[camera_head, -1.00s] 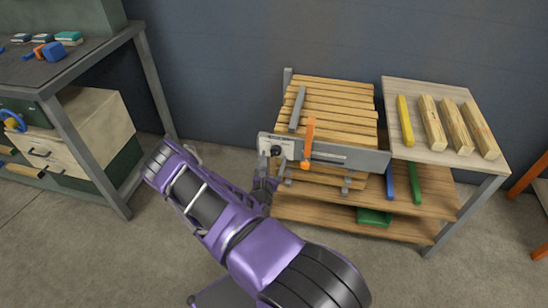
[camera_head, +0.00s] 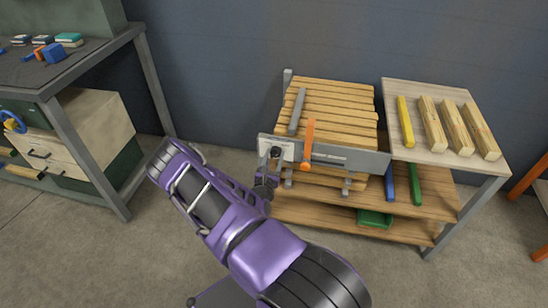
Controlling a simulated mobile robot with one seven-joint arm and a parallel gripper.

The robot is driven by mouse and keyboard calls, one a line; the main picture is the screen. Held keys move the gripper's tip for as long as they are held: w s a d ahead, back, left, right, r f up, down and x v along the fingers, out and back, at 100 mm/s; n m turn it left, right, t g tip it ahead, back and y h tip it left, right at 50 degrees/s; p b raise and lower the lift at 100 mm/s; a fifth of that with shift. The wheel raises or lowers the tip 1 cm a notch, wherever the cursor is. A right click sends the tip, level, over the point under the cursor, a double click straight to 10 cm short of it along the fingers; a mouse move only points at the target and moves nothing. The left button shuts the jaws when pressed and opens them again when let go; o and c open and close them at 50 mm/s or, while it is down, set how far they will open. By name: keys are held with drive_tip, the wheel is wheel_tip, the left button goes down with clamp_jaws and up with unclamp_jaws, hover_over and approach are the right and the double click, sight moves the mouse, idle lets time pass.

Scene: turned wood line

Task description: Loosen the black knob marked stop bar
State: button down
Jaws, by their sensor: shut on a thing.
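The black knob (camera_head: 276,152) sits on the left end of the grey front plate (camera_head: 350,158) of the slatted wooden bench. Its marking is too small to read. My gripper (camera_head: 270,172) is in front of and just below the knob, its dark fingers shut on the knob at the plate. The fingers hide part of the knob. A grey bar (camera_head: 297,111) lies on the slats above the knob. An orange lever (camera_head: 308,143) stands upright on the plate, just right of the knob.
A side table (camera_head: 440,100) at the right holds a yellow bar (camera_head: 405,121) and several wooden blanks. A dark workbench (camera_head: 70,75) stands at the left.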

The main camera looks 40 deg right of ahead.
drive_tip(key=shift+n, duration=0.3)
drive_tip(key=n, duration=0.3)
drive_tip(key=shift+a+n, duration=0.15)
drive_tip(key=shift+n, duration=0.25)
drive_tip(key=n, duration=0.4)
drive_tip(key=shift+w+f+p, duration=0.1)
drive_tip(key=shift+p, duration=0.2)
drive_tip(key=n, duration=0.5)
drive_tip(key=shift+f, duration=0.1)
drive_tip(key=shift+f+n, duration=0.1)
drive_tip(key=shift+n, duration=2.1)
drive_tip(key=shift+c, duration=1.5)
unclamp_jaws()
drive_tip(key=shift+a, duration=0.1)
drive_tip(key=p+v, duration=0.1)
drive_tip(key=v, duration=1.6)
